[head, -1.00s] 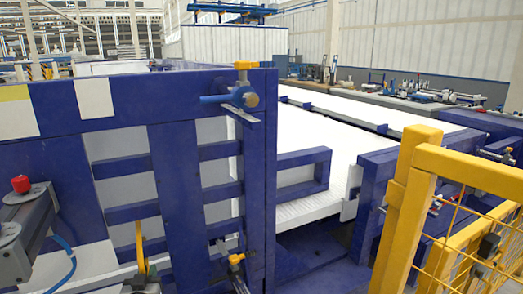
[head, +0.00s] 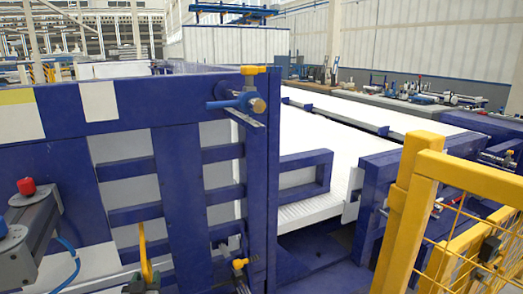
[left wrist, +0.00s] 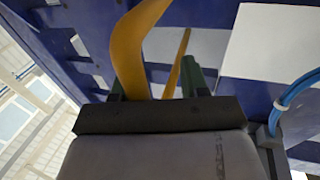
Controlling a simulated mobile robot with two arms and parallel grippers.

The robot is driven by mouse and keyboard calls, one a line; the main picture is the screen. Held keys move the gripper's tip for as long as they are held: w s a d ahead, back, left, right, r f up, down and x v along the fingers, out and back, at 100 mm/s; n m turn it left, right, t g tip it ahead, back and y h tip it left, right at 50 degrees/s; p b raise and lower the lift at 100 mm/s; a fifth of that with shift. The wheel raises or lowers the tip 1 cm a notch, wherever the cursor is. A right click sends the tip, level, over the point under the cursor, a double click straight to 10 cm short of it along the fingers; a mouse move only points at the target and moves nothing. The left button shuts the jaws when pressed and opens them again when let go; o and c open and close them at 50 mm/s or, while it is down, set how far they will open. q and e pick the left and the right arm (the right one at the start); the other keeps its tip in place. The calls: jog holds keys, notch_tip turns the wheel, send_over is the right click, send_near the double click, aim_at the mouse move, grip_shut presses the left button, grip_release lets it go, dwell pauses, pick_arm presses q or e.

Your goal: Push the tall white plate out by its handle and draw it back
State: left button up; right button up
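The tall white plate (head: 130,190) stands upright behind the bars of a blue frame, which hide parts of it. A yellow curved handle (head: 145,255) rises at the plate's lower part in the head view. It also shows close up in the left wrist view (left wrist: 129,50), with a thinner yellow strip beside it. My left gripper (head: 141,284) is at the bottom edge of the head view, just below the handle. In the left wrist view its dark fingers (left wrist: 155,88) stand apart, with the handle near the left finger. Contact cannot be told. My right gripper is out of view.
The blue frame (head: 180,190) with crossbars and a post fills the left half. A yellow-topped clamp (head: 250,98) juts from the post. A white slatted bed (head: 325,150) lies beyond. A yellow mesh fence (head: 425,180) stands at the right.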

pick_arm(q)
jog(key=shift+o, duration=1.1)
jog(key=shift+s+a+f, duration=0.1)
jog(key=shift+a, duration=0.1)
jog(key=shift+d, duration=0.1)
jog(key=shift+d, duration=0.2)
jog(key=shift+d+r, duration=0.1)
jog(key=shift+r, duration=0.1)
jog(key=shift+s+d+p, duration=0.15)
jog(key=shift+s+p, duration=0.05)
jog(key=shift+p, duration=0.2)
jog(key=s+d+p, duration=0.3)
jog(key=s, duration=0.3)
jog(key=shift+s+p, duration=0.3)
jog(key=shift+p, duration=0.1)
jog(key=shift+d+f, duration=0.1)
